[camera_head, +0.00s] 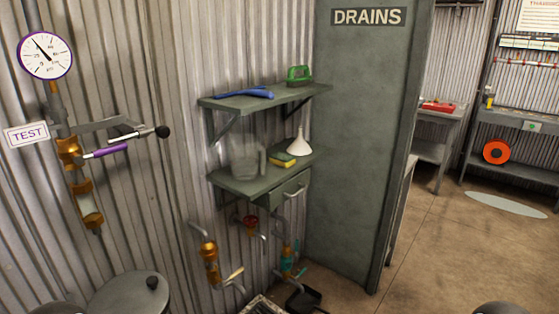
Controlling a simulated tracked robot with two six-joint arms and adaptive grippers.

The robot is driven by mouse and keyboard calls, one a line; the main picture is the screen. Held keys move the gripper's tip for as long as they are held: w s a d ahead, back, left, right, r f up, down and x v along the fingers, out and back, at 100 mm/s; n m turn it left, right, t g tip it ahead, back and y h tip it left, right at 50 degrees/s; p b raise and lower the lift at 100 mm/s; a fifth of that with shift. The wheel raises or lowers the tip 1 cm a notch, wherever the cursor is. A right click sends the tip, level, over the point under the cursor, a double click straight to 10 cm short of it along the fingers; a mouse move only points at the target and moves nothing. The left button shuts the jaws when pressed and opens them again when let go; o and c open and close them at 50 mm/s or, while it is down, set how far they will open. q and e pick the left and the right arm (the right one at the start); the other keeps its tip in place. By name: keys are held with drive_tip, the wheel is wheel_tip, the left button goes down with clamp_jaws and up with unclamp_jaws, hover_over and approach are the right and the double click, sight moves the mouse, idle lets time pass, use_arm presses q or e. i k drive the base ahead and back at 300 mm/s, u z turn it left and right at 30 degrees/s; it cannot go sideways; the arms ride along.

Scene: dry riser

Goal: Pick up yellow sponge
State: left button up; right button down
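The yellow sponge (283,162) lies on the lower green shelf (240,184) against the corrugated wall. Its upper face looks green and its side yellow. It sits between a clear jug (246,160) on its left and a white funnel (299,146) on its right. The funnel stands wide end down, close to the sponge. Neither of my grippers can be made out in the head view. Nothing visibly touches the sponge from above.
The upper shelf (295,94) above holds a blue tool (244,94) and a green-handled brush (299,75). The shelves stand beside the grey DRAINS panel (362,150). Pipes and valves (210,263) lie below. A lidded bin (128,296) is at the lower left. Floor (450,250) is open at right.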

sight(282, 160)
drive_tip(key=u, duration=0.1)
drive_tip(key=k, duration=0.5)
drive_tip(key=z, duration=0.8)
drive_tip(key=i, duration=1.25)
drive_tip(key=z, duration=0.3)
drive_tip(key=i, duration=1.05)
drive_tip(key=u, duration=0.65)
